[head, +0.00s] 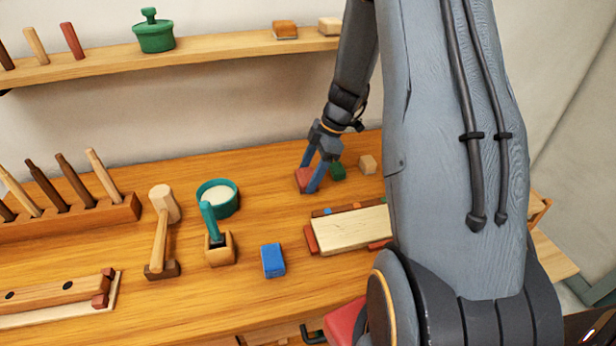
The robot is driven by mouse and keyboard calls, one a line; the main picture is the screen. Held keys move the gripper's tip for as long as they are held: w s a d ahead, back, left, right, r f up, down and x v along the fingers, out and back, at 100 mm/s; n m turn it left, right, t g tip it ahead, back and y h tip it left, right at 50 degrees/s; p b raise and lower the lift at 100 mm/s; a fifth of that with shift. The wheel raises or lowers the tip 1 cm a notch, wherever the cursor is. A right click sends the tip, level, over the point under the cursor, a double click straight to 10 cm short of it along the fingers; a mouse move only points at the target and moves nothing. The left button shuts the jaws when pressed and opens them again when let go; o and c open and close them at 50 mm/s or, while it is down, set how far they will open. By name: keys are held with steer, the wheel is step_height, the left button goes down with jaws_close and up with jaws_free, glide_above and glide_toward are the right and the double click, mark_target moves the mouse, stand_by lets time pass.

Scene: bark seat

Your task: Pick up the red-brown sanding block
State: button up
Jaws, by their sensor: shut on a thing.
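The red-brown sanding block (304,181) is at the back of the wooden bench, right of the middle. My gripper (313,178) comes down on it from above, with blue fingers on either side of it. The fingers are shut on the block. Part of the block is hidden behind the nearer finger. I cannot tell whether the block touches the bench or is slightly above it.
A green block (338,170) and a tan block (368,164) stand close to the right of my gripper. A pale board with red ends (350,230) lies in front. A blue block (273,261), a teal bowl (232,205) and a mallet (163,235) are leftward. A shelf (230,50) runs above.

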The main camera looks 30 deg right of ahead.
mark_target(309, 175)
step_height(309, 175, up, 10)
steer(key=b, duration=0.2)
steer(key=shift+b, duration=0.4)
steer(key=shift+f, duration=0.1)
steer(key=o, duration=0.3)
steer(key=shift+c, duration=0.4)
